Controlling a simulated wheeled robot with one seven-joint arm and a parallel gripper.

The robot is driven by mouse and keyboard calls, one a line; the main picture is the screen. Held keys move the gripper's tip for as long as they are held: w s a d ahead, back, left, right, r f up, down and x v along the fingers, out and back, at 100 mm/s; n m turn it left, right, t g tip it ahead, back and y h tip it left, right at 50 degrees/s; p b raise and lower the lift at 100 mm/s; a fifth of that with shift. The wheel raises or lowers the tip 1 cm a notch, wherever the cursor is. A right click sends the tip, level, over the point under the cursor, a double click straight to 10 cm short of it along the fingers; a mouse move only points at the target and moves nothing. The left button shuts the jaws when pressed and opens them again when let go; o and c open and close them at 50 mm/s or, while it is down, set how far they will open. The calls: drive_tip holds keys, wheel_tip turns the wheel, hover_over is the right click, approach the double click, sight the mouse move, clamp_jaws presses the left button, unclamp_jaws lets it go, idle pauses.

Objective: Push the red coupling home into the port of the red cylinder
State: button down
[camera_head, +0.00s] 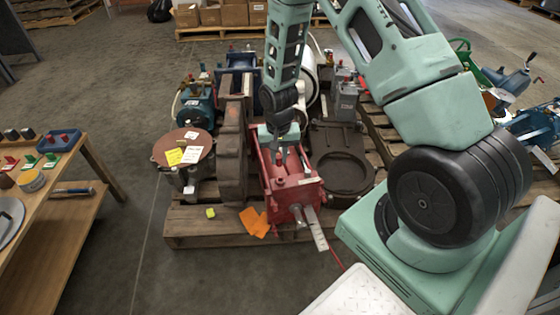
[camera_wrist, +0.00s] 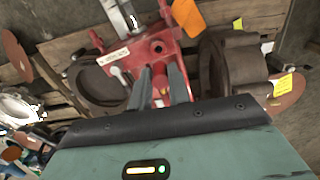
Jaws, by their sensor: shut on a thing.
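The red cylinder (camera_head: 282,178) is a boxy red body at the front middle of the pallet, with a metal rod and a tag at its near end. It also shows in the wrist view (camera_wrist: 185,52). My gripper (camera_head: 284,156) is over its top, pointing down. In the wrist view, my gripper's two dark fingers (camera_wrist: 161,76) are close together, shut on the red coupling (camera_wrist: 160,84), which shows as a small red piece between them. The fingers hide most of it.
A brown flanged casting (camera_head: 341,162) lies right of the cylinder and a rusty wheel-like casting (camera_head: 233,165) stands close left. An orange cloth (camera_head: 254,221) lies on the pallet's front edge (camera_head: 190,240). A wooden bench (camera_head: 62,215) with small fittings stands far left. Floor between is clear.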

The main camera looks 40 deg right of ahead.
sight(280, 165)
drive_tip(key=shift+d+f, duration=0.25)
drive_tip(key=shift+f, duration=0.2)
wheel_tip(280, 165, down, 6)
drive_tip(key=b, duration=0.5)
drive_tip(key=shift+r, duration=0.1)
drive_tip(key=shift+s+a+r+p, duration=0.1)
drive_tip(key=shift+s+p, duration=0.05)
drive_tip(key=shift+p, duration=0.5)
idle(2.0)
drive_tip(key=shift+f, duration=0.45)
idle(0.4)
drive_tip(key=c, duration=1.2)
unclamp_jaws()
drive_tip(key=shift+c, duration=0.2)
